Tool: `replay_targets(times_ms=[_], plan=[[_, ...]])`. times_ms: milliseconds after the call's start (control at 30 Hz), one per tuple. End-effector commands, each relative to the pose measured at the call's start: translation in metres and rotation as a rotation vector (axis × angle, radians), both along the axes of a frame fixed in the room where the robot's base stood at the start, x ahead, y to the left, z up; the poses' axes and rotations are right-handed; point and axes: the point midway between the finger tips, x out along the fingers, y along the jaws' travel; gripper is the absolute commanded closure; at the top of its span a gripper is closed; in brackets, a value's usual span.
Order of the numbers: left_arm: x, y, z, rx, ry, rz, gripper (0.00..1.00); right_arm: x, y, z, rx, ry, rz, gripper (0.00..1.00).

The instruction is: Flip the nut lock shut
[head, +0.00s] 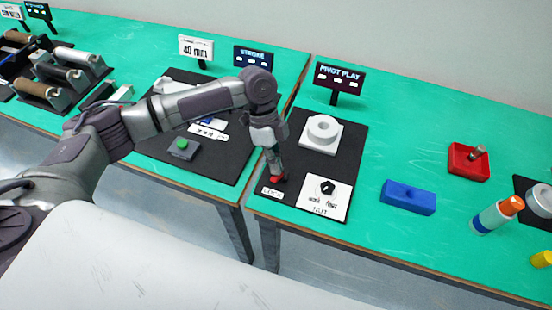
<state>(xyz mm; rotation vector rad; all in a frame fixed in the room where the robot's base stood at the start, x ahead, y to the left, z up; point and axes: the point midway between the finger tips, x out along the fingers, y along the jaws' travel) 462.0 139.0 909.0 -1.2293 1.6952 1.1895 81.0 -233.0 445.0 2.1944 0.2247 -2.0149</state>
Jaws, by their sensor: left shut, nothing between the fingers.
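My left gripper (277,174) is shut and empty, pointing down at the front left of the black mat on the right-hand table. A small red part (282,179) shows at its fingertips, just behind a small white label (271,192) whose text is hard to read. The red part may be the nut lock; the fingers hide much of it, and I cannot tell its position or whether they touch it. Right of it lies a white card (335,205) with a black nut-like knob (327,187). My right gripper is not in view.
A white block with a ring (322,132) stands behind on the mat, before a "PIVOT FLAT" sign (338,77). A blue block (408,197), a red tray (466,170) and an orange-capped bottle (490,218) stand to the right. Green tabletop between them is clear.

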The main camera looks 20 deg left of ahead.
Motion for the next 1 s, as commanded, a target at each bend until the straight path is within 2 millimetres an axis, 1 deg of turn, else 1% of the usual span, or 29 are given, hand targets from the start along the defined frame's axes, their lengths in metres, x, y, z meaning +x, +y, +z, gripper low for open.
replay_targets(times_ms=[133,300,367,500,767,1000], plan=[[-0.002,0.0,0.0,0.0,-0.01,0.0,1.0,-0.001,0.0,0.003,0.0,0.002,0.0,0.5],[-0.014,0.0,-0.003,-0.004,-0.071,-0.002,1.0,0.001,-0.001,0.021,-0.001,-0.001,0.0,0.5],[-0.015,0.0,-0.005,-0.003,-0.07,-0.002,1.0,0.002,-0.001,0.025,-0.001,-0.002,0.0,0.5],[-0.018,0.0,-0.011,-0.001,-0.066,-0.002,1.0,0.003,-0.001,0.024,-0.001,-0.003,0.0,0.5],[-0.019,0.0,-0.013,0.001,-0.061,-0.005,1.0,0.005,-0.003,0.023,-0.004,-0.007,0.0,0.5],[-0.012,0.0,-0.012,0.003,-0.062,-0.004,1.0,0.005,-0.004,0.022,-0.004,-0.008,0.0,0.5]])
